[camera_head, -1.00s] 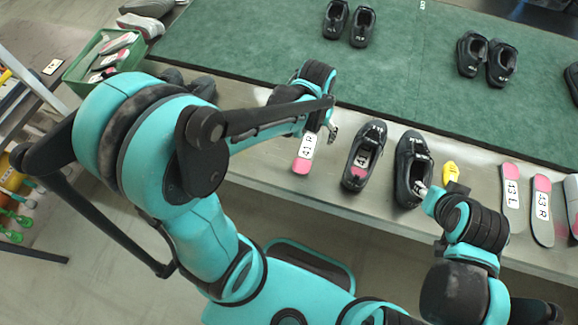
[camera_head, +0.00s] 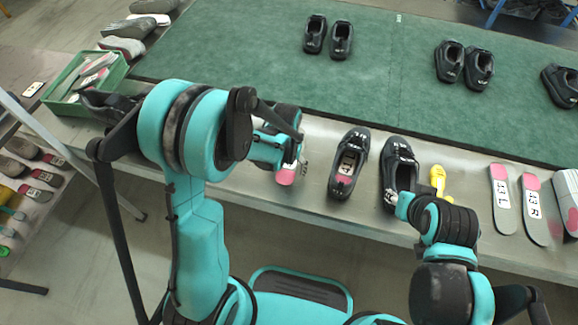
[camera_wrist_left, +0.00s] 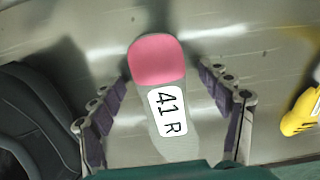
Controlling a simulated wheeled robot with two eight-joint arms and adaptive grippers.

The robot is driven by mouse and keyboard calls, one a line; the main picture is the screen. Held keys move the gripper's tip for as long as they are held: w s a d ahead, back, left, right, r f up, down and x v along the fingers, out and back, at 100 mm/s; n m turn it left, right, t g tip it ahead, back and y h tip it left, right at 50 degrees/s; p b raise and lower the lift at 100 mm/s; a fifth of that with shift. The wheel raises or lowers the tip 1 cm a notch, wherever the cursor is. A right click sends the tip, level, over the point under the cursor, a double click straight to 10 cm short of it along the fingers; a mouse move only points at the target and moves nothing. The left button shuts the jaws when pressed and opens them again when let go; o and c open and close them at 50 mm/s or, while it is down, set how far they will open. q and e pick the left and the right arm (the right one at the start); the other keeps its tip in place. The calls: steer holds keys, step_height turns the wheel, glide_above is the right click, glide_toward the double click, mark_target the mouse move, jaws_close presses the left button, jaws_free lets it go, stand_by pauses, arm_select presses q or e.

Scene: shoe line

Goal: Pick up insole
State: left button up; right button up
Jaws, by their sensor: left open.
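The insole marked 41 R is grey with a pink heel. In the left wrist view the insole (camera_wrist_left: 159,62) lies between the spread fingers of my left gripper (camera_wrist_left: 163,85), apart from both. That gripper is open and empty.
Another black shoe (camera_head: 349,163) with an insole inside stands right of the insole. A yellow object (camera_head: 438,179) and insoles marked 43 L (camera_head: 501,198) and 43 R (camera_head: 535,208) lie further right. A green crate (camera_head: 117,72) is at left. The green belt (camera_head: 250,60) runs behind.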

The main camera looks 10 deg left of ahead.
arm_select(q)
steer(key=c, duration=1.2)
steer(key=shift+o, duration=0.2)
